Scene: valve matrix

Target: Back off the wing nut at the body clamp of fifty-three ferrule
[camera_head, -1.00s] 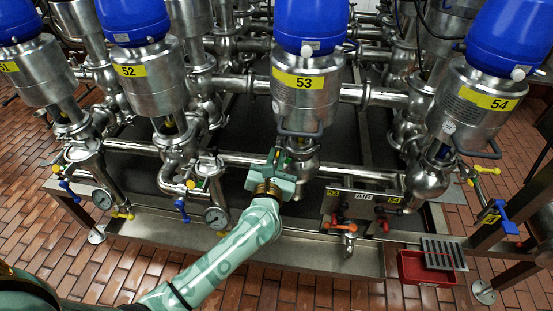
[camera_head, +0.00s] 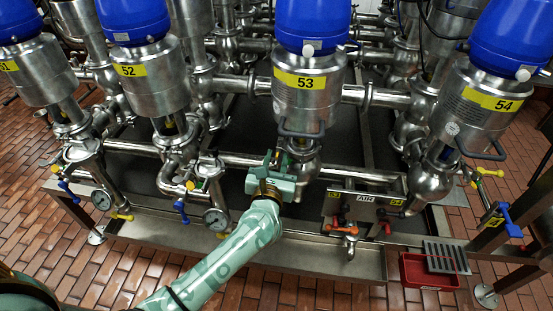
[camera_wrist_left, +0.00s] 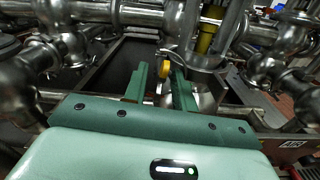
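Valve 53 (camera_head: 306,88) is a steel cylinder with a blue cap and a yellow 53 label. Its lower steel body (camera_head: 305,160) is partly hidden behind my left gripper. My left gripper (camera_head: 276,160) is at the left front of this body, below the grey handle. In the left wrist view its two green fingers (camera_wrist_left: 160,80) stand apart. A small orange-yellow round piece (camera_wrist_left: 164,72) shows between them; I cannot tell whether it is touched. I cannot make out the wing nut clearly. My right gripper is not in view.
Valves 52 (camera_head: 150,78) and 54 (camera_head: 484,105) stand either side. Steel pipes run behind. An AIR panel (camera_head: 365,204) with red and orange handles is right of my left arm. A red bin (camera_head: 425,272) sits at the lower right. Brick floor is clear in front.

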